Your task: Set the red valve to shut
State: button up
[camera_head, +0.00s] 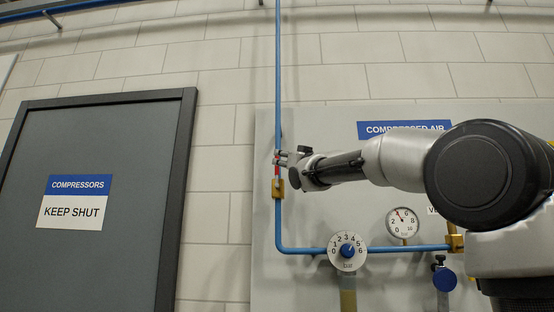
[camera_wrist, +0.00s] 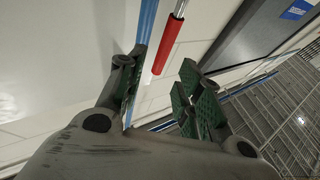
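The red valve has a brass body (camera_head: 278,188) on the vertical blue pipe in the head view. A bit of its red handle (camera_head: 277,170) shows just above the body, partly hidden by my gripper (camera_head: 281,158). In the wrist view the red handle (camera_wrist: 168,42) sits on a thin metal lever and runs roughly parallel to the blue pipe. My gripper (camera_wrist: 163,62) is open there, its green-padded fingers on either side of the handle's free end. A gap shows on both sides; I see no contact.
The blue pipe (camera_head: 278,80) bends right at the bottom towards a numbered dial (camera_head: 347,251) and a pressure gauge (camera_head: 401,222). A second brass fitting (camera_head: 455,241) is near my arm. A grey door (camera_head: 110,140) marked KEEP SHUT is at left. Bare wall lies between door and panel.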

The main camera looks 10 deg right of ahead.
aim_at(277, 172)
jog(key=x, duration=0.6)
jog(key=shift+f, duration=0.1)
grip_shut()
